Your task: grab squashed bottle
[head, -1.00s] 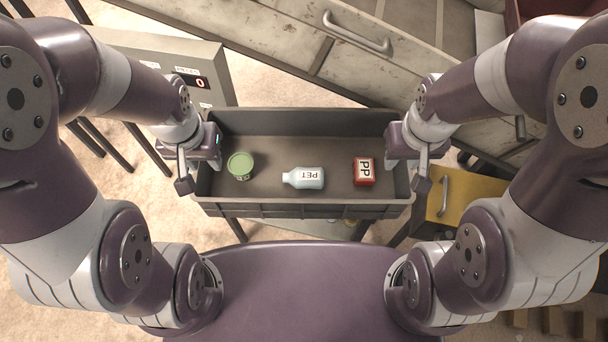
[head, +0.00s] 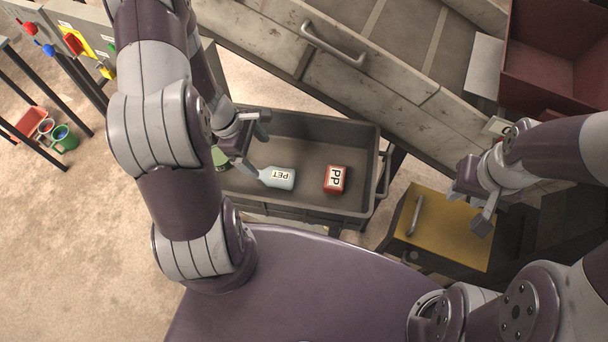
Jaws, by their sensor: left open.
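A pale blue bottle labelled PET (head: 278,177) lies on its side in the grey bin (head: 320,208), its neck pointing left. Whether it is squashed is hard to tell at this size. My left gripper (head: 262,145) is open over the left part of the bin, just up and left of the bottle. Its lower finger appears close to the bottle's neck; I cannot tell whether they touch. My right gripper (head: 474,207) is out to the right, apart from the bin, above a yellow-topped cabinet; its jaw opening is unclear.
A red PP container (head: 335,180) lies right of the bottle. A green can (head: 219,158) is mostly hidden behind my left arm. The bin's walls surround them. A yellow-topped cabinet (head: 440,230) stands right, a large metal chute (head: 400,75) behind, a red box (head: 560,55) far right.

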